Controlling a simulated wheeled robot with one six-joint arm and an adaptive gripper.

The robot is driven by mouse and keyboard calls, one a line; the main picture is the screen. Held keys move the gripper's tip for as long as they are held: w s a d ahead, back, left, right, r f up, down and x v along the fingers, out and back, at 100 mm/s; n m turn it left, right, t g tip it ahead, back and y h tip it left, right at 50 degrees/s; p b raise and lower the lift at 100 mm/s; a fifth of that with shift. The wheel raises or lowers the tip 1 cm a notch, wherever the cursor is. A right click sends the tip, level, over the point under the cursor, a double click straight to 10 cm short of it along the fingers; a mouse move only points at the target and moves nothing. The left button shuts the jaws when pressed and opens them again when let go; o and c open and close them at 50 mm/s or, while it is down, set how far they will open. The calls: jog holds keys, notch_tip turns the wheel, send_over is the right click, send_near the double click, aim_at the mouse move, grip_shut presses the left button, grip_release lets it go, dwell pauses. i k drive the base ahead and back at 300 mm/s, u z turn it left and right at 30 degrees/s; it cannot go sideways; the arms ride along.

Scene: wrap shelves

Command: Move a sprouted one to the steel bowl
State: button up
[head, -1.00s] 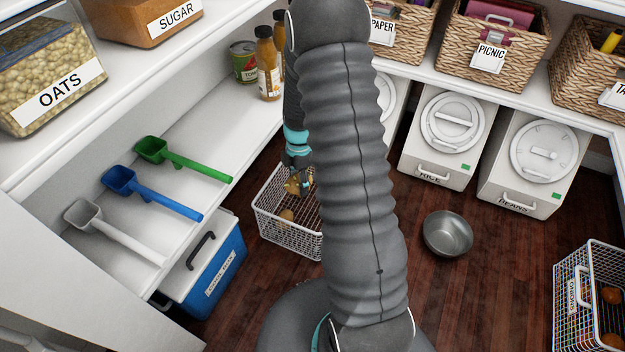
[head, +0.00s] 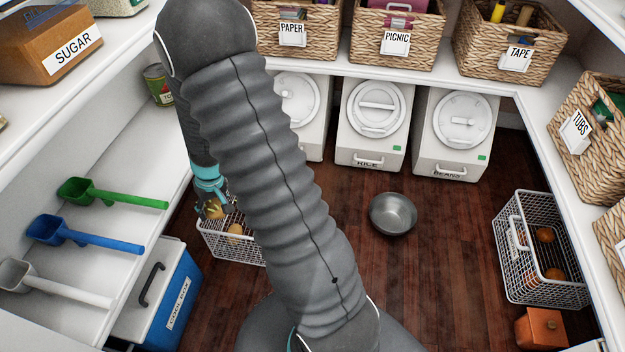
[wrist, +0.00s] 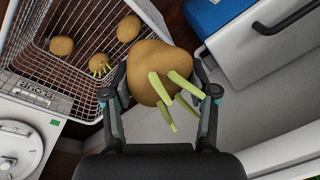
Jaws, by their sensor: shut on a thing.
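My gripper (wrist: 162,100) is shut on a brown potato (wrist: 150,62) with several pale green sprouts, seen large in the wrist view. In the head view my gripper (head: 211,205) and the held potato are small and partly behind my arm, over the white wire basket (head: 228,249). In the wrist view the basket (wrist: 28,62) holds several potatoes; one (wrist: 100,65) has green sprouts and another (wrist: 61,46) shows none. The steel bowl (head: 393,214) stands on the floor to the right of my arm and looks empty.
A blue cooler (head: 170,306) stands left of my arm, under a shelf with scoops (head: 95,240). White bins (head: 372,125) line the back. A wire basket of onions (head: 540,250) stands at the right. The wooden floor around the bowl is clear.

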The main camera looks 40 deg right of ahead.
aim_at(393, 221)
jog(key=z, duration=0.55)
jog(key=k, duration=1.25)
jog(key=z, duration=0.85)
jog(key=i, duration=1.4)
jog(key=u, duration=0.2)
